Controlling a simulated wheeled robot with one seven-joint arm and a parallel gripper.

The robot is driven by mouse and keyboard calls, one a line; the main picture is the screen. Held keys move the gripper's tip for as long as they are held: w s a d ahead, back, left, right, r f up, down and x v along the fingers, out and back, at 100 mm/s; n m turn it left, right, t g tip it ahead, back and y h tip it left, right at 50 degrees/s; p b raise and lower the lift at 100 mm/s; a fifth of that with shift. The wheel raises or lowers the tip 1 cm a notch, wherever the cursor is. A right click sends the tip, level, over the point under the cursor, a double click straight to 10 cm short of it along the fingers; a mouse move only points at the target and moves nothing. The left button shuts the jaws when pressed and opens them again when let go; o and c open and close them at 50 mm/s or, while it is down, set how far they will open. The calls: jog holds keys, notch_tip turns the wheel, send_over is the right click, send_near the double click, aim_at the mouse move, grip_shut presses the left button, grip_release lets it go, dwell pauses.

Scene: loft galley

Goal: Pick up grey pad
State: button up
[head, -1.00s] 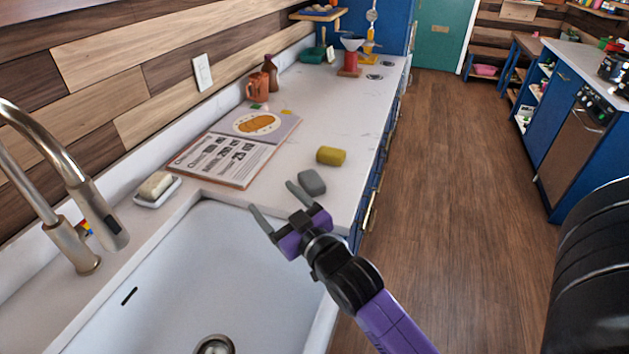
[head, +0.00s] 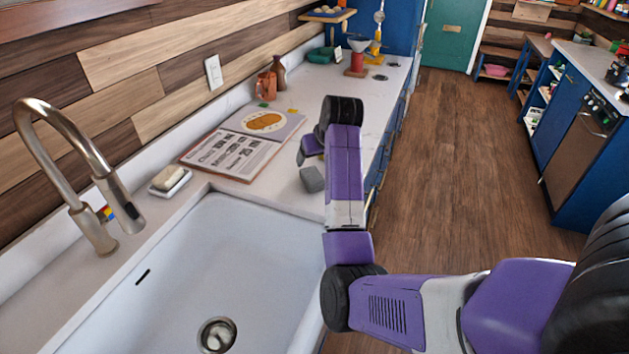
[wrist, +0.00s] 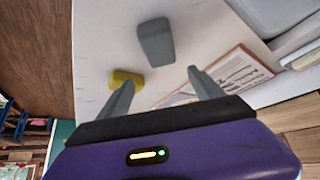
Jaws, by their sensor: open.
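The grey pad (head: 312,179) lies on the white counter just past the sink's far right corner in the head view. In the wrist view the grey pad (wrist: 156,42) lies beyond my fingertips, roughly in line with the gap between them. My gripper (wrist: 160,85) is open and empty, with its two grey fingers spread apart. In the head view my gripper (head: 303,152) is mostly hidden behind my arm, above the counter close to the pad. I cannot tell the exact height between them.
A yellow sponge (wrist: 127,78) lies near the pad in the wrist view. An open cookbook (head: 230,155) lies left of the pad. The white sink (head: 220,265) with its tap (head: 95,190) is in front. A soap dish (head: 170,182), an orange mug (head: 266,86) and a brown bottle (head: 279,72) stand along the wall.

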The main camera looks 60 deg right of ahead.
aim_at(312, 174)
jog(key=shift+s+a+f+g+y, duration=0.15)
jog(key=shift+s+a+f+y, duration=0.05)
jog(key=shift+a+f, duration=0.2)
jog(key=shift+s+a+f+g+y, duration=0.2)
jog(key=shift+a+f, duration=0.1)
jog(key=shift+a, duration=0.15)
jog(key=shift+w+f+n, duration=0.1)
jog(key=shift+f+n, duration=0.2)
jog(key=shift+p+x, duration=0.75)
jog(key=shift+x, duration=2.75)
jog(key=shift+d, duration=0.2)
jog(key=c, duration=1.5)
jog(key=shift+r, duration=0.1)
jog(key=shift+c, duration=0.2)
notch_tip(312, 174, up, 20)
jog(key=b, duration=0.2)
jog(key=shift+b, duration=0.3)
